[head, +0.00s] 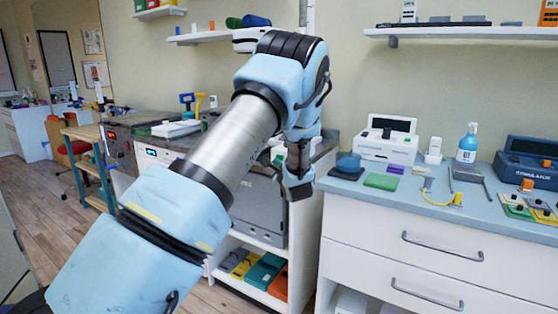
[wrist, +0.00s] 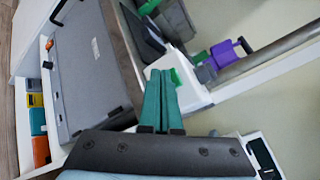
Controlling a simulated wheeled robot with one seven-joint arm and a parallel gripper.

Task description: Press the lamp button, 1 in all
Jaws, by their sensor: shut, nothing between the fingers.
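I cannot make out a lamp or its button for certain in either view. My gripper (head: 298,188) hangs down over the right end of the dark countertop in the head view. In the wrist view its two teal fingers (wrist: 158,75) are together with nothing between them. Their tips lie in front of a white device (wrist: 195,96) with a green part (wrist: 172,76). Whether they touch it cannot be told. My arm hides much of the dark countertop in the head view.
A white drawer unit (head: 400,240) with a blue top stands at the right. A grey cabinet door (wrist: 85,70) and coloured bins show below the dark countertop.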

